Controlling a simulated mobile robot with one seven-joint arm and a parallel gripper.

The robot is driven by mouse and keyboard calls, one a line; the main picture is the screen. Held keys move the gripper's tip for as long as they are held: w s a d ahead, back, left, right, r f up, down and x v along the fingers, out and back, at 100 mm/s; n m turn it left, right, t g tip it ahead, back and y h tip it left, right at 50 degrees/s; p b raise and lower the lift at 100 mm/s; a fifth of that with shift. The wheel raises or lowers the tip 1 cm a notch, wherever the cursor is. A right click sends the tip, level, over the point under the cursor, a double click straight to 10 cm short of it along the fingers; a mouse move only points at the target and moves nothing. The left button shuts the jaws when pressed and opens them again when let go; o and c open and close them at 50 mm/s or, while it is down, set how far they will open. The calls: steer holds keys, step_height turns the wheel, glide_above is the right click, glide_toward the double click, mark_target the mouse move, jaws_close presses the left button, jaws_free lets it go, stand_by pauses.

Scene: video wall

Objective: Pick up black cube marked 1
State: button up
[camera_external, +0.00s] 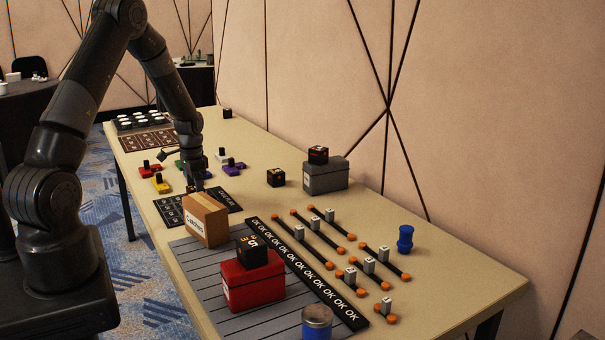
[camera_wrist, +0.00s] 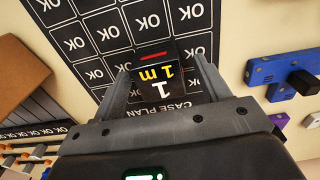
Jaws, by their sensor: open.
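The black cube marked 1 (camera_wrist: 160,82) shows in the wrist view with a white "1", yellow lettering and a red bar. It is between the two fingers of my gripper (camera_wrist: 158,75), over the black case plan sheet (camera_wrist: 82,41) with OK squares. The fingers are open, one on each side; whether either touches the cube cannot be told. In the external view my gripper (camera_external: 196,186) points down low over the sheet (camera_external: 222,199), behind the cardboard box. The cube is not clearly visible there.
A cardboard box (camera_external: 205,222) stands close to my gripper. Other black cubes sit on the red box (camera_external: 255,285), on the grey box (camera_external: 325,178), on the table (camera_external: 276,178) and at the back (camera_external: 227,113). Coloured blocks (camera_external: 160,184) lie behind. A blue canister (camera_external: 405,239) stands right.

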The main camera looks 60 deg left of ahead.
steer(key=shift+c, duration=0.3)
steer(key=c, duration=1)
steer(key=shift+r, duration=0.1)
